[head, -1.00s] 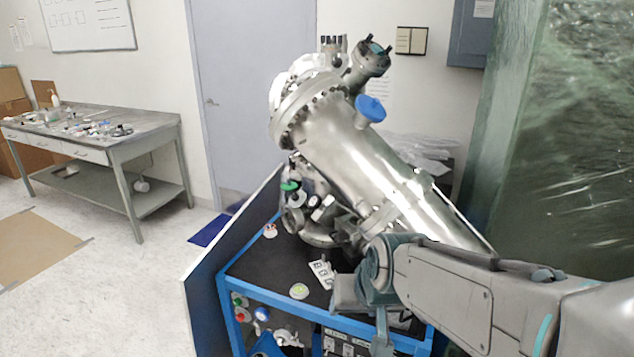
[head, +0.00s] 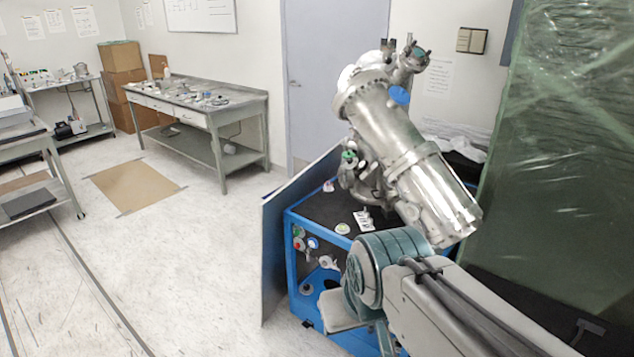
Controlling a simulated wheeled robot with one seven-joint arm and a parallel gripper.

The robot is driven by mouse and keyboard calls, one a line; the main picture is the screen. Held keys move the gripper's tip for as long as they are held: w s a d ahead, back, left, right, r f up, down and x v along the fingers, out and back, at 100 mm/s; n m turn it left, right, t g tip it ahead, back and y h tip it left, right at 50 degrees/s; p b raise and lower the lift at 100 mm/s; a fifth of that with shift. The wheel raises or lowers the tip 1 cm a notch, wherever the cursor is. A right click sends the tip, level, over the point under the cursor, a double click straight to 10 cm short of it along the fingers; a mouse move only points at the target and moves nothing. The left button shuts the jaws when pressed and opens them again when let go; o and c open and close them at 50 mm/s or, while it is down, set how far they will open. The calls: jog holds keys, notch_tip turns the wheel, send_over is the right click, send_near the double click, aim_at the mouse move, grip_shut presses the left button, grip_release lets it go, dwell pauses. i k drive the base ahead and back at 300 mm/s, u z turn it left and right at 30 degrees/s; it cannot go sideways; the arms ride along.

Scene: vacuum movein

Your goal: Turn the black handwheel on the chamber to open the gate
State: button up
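The steel chamber (head: 400,135) is a long shiny tilted cylinder with bolted flanges and ports at its upper end. It stands on a blue-framed cart (head: 338,258) with a black top. A blue round knob (head: 399,96) sits on its upper side, and a small green-topped knob (head: 348,156) is low on its left. I cannot make out the black handwheel for certain among the small dark fittings. My arm reaches in from the lower right in front of the cart. My gripper's fingers do not show.
A green translucent sheet (head: 570,150) hangs close on the right. A panel (head: 290,215) stands along the cart's left side. A metal workbench (head: 215,110) is at the back wall. The floor (head: 170,250) on the left is mostly clear, with a cardboard sheet (head: 135,187).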

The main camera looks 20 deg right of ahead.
aim_at(363, 164)
jog(key=u, duration=1.1)
jog(key=i, duration=1.6)
jog(key=z, duration=1.05)
jog(key=i, duration=0.75)
jog(key=z, duration=1.05)
jog(key=i, duration=0.25)
jog(key=z, duration=0.2)
